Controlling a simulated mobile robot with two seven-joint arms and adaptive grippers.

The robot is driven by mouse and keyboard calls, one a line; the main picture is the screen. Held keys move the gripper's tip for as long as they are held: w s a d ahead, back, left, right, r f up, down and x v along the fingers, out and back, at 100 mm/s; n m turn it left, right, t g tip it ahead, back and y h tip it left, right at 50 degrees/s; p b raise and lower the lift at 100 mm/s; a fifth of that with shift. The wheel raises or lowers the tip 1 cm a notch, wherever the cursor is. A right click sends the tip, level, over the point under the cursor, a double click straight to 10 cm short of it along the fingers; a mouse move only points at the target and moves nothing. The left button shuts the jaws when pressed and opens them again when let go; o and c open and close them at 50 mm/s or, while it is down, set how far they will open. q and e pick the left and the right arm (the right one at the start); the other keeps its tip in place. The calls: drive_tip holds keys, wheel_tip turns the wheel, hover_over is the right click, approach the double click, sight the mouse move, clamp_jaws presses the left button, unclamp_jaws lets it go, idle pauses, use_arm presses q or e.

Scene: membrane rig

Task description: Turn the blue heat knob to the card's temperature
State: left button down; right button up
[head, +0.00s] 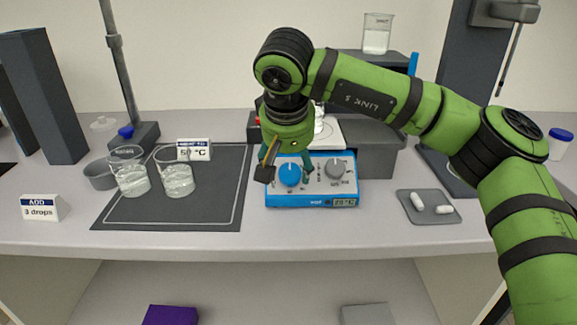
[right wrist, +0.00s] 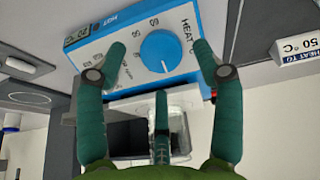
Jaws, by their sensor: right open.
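The blue heat knob (head: 290,175) is on the left of the blue and white hotplate's front panel (head: 311,200), beside a grey knob (head: 336,169). My right gripper (head: 286,167) is open in front of the panel. In the right wrist view its fingers (right wrist: 160,62) are spread on either side of the blue knob (right wrist: 160,51), apart from it. My left gripper is out of view.
Two beakers (head: 178,181) stand on a dark mat (head: 220,205) left of the hotplate. A card reading 3 drops (head: 40,208) is at far left. The bench in front is clear.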

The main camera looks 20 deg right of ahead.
sight(290, 175)
drive_tip(key=shift+x, duration=1.4)
drive_tip(key=c, duration=1.1)
